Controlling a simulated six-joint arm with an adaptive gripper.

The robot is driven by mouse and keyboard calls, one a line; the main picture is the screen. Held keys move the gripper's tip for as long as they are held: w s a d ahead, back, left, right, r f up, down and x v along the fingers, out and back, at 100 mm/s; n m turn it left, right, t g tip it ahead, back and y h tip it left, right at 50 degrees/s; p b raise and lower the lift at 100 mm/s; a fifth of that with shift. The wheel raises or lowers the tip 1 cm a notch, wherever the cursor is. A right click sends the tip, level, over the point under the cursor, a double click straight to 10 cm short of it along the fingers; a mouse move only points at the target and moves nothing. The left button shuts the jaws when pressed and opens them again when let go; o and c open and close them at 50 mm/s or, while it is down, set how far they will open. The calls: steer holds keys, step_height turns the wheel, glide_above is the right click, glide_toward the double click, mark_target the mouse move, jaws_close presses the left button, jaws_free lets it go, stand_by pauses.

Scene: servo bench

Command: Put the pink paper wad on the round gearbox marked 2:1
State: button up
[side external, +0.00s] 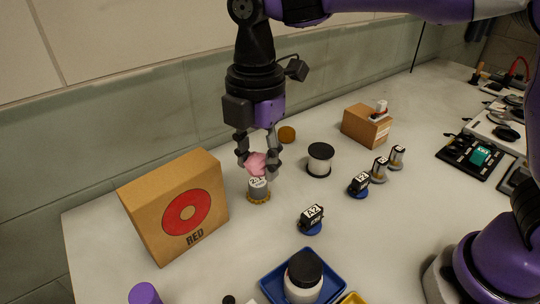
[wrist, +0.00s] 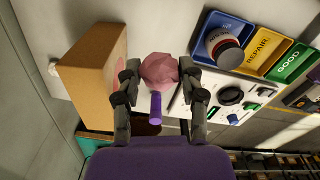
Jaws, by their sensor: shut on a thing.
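The pink paper wad (side external: 256,164) is between the fingertips of my gripper (side external: 258,168), which is shut on it. It also shows in the wrist view (wrist: 159,71) between the two dark fingers (wrist: 159,88). The round gearbox (side external: 258,188), grey with a yellowish base and a partly covered white label, stands upright on the bench directly below the wad. In the side view the wad's lower edge meets the gearbox top; I cannot tell whether they touch. The gearbox is hidden in the wrist view.
A cardboard box marked RED (side external: 165,232) stands close on the left. A spool (side external: 319,160) and a servo marked A2 (side external: 311,219) stand to the right. A blue tray (side external: 270,287) with a dark-lidded jar (side external: 304,276) is in front. An orange-brown round thing (side external: 287,134) sits behind.

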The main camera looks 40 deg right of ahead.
steer(key=shift+s+a+n, duration=0.25)
steer(key=shift+a+n, duration=0.15)
steer(key=shift+a, duration=0.4)
steer(key=shift+w+f, duration=0.15)
glide_above(258, 189)
steer(key=w+d, duration=0.1)
steer(key=w, duration=0.1)
steer(key=f, duration=0.6)
steer(key=shift+s+f, duration=0.2)
steer(key=shift+f, duration=0.1)
steer(key=shift+d+f, duration=0.1)
steer(key=shift+f, duration=1.9)
steer(key=shift+f, duration=0.1)
steer(key=o, duration=0.7)
